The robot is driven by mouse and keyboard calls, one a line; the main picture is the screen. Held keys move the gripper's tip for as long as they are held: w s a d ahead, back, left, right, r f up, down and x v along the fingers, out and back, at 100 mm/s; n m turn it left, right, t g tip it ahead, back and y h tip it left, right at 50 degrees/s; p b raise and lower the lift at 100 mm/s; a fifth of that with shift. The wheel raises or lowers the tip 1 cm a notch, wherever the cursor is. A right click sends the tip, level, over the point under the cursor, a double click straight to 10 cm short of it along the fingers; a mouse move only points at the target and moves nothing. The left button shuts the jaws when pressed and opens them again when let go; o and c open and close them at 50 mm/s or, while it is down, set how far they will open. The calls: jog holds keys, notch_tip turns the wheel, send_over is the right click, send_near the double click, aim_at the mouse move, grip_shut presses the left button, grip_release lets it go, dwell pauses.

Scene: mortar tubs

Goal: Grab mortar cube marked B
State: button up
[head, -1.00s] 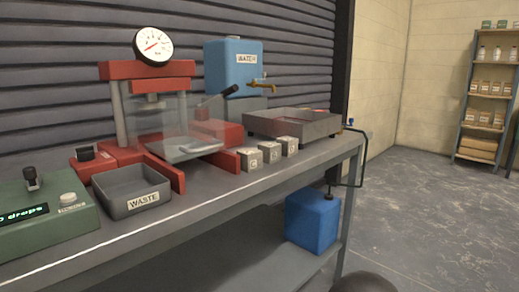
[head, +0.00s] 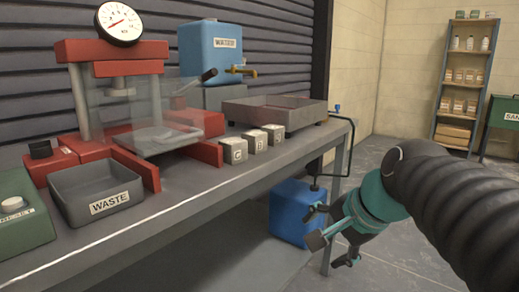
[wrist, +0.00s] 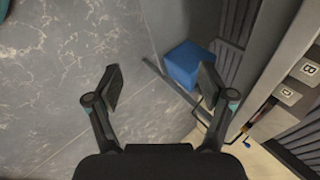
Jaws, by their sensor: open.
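Three small pale grey cubes stand in a row on the bench (head: 195,193), right of the red press. The nearest cube (head: 233,151) is marked C. The middle cube (head: 255,143) seems marked B, though its letter is small. The letter on the farthest cube (head: 273,133) is hard to read. My gripper (head: 329,241) is low at the right, in front of the bench, well apart from the cubes. In the wrist view its fingers (wrist: 161,85) are spread with nothing between them.
The red press (head: 112,50) and grey WASTE tray (head: 97,190) are left of the cubes. A grey metal tray (head: 275,112) lies behind them, with the blue WATER tank (head: 211,50) farther back. A blue container (head: 295,212) sits below, beside my gripper.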

jog(key=w+a+r+m+t+y+b, duration=0.1)
jog(key=w+a+r+m+y+b, duration=0.15)
jog(key=w+r+m, duration=0.65)
jog(key=m+t+y+b, duration=0.1)
jog(key=m+y, duration=0.4)
jog(key=m, duration=0.1)
send_near(258, 134)
jog(key=shift+h, duration=0.35)
jog(key=x, duration=0.4)
jog(key=b+x, duration=0.1)
jog(key=x, duration=0.3)
jog(key=b+x, duration=0.1)
jog(key=x, duration=0.2)
jog(key=shift+w+a+r, duration=0.1)
jog(key=shift+w+a, duration=0.25)
jog(key=c, duration=1.5)
